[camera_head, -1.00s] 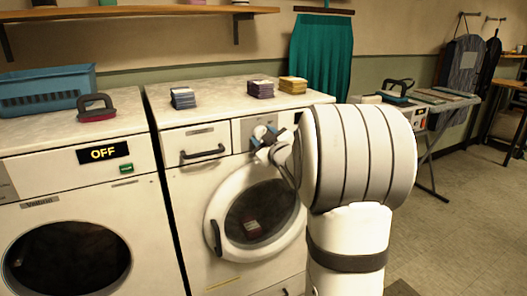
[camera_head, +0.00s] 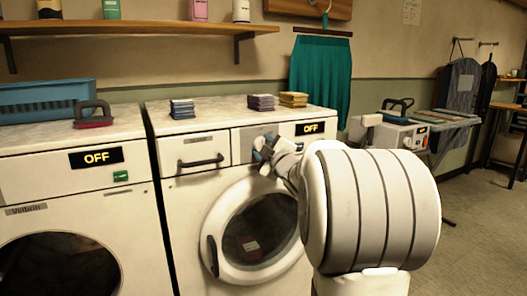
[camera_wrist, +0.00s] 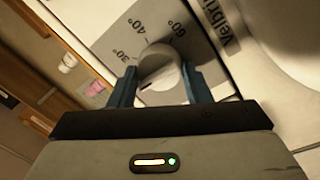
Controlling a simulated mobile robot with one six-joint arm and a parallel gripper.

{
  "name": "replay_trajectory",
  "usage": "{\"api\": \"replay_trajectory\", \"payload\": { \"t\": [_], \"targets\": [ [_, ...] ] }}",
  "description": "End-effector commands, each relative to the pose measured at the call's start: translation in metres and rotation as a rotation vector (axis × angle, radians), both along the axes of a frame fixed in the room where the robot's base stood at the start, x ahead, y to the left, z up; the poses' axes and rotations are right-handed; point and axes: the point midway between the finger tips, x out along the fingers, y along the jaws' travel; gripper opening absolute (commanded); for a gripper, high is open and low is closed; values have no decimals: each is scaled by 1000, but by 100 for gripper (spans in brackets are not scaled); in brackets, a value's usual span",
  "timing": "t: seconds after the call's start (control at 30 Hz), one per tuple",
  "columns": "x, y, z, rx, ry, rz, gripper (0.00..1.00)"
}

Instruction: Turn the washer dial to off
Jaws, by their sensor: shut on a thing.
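The washer dial (camera_wrist: 160,68) is a round pale knob on a grey panel marked 30°, 40° and 60°. It sits between the two blue fingers of my gripper (camera_wrist: 160,82), which is shut on it. A small dark mark shows on the knob's lower edge, near my gripper's body. In the head view my gripper (camera_head: 263,150) is at the panel of the right washer (camera_head: 190,195) and mostly hides the dial. This washer's display (camera_head: 310,129) reads OFF. Its round door (camera_head: 225,255) is closed, with a reddish item behind the glass.
The left washer (camera_head: 60,180) also shows an OFF display (camera_head: 96,157). A red-based iron-like tool (camera_head: 93,117), a blue basket (camera_head: 45,98) and folded cloth stacks (camera_head: 182,108) lie on the tops. A shelf (camera_head: 140,27) hangs above. Open floor lies to the right.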

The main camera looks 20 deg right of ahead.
Motion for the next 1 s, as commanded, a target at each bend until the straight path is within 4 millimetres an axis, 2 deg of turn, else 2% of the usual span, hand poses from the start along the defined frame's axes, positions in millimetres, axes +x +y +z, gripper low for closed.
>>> {"api": "replay_trajectory", "payload": {
  "t": [0.27,0.3,0.53,0.8,1.0],
  "targets": [
    [0,0,0,-2,1,0,21],
    [0,0,0,-2,1,0,47],
    [0,0,0,-1,0,0,65],
    [-3,0,0,-1,0,0,65],
    [-31,0,0,0,-1,-3,65]
  ]
}}
